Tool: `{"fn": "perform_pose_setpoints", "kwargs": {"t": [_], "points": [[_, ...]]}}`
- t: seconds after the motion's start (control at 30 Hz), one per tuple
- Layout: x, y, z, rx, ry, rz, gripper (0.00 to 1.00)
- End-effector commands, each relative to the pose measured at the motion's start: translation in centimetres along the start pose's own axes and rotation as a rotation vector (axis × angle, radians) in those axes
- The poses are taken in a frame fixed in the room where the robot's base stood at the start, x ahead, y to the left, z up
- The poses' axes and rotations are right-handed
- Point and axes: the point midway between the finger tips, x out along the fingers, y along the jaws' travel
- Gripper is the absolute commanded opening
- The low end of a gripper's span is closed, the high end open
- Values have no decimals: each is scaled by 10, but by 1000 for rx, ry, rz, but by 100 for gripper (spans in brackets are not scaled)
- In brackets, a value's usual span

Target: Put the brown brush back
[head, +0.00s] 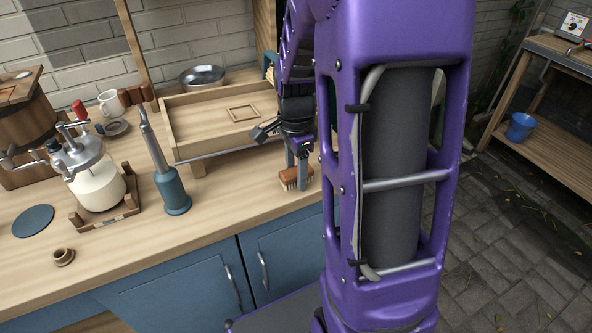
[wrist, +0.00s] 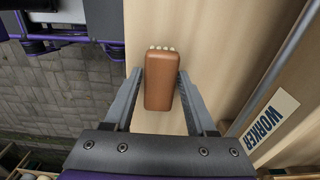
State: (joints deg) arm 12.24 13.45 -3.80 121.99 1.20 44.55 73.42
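The brown brush (head: 295,177) is near the right end of the wooden workbench, with its pale bristles pointing down. Its brown block fills the middle of the wrist view (wrist: 160,82), with a few bristle tufts showing at its top end. My gripper (head: 297,171) is directly over the brush and points down. In the wrist view its two fingers (wrist: 162,75) stand on either side of the block, with narrow gaps showing. I see no clear contact. Whether the bristles touch the bench is hard to tell.
A shallow wooden tray (head: 188,155) with a small frame outline (head: 242,113) lies behind the brush. A "WORKER" label (wrist: 269,122) is near it. A blue-based tool (head: 173,190), a churn (head: 97,183) and a metal bowl (head: 202,76) also stand on the bench.

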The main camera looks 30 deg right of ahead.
Motion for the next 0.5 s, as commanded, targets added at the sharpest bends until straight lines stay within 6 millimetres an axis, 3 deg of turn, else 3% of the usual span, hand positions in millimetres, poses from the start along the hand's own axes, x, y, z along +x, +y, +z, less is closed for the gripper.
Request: {"fn": "perform_pose_setpoints", "kwargs": {"t": [0.1, 0.37, 0.5], "points": [[0, 0, 0, 0, 0, 0, 74], [-2, 0, 0, 0, 0, 0, 74], [-14, 0, 0, 0, 0, -1, 74]]}}
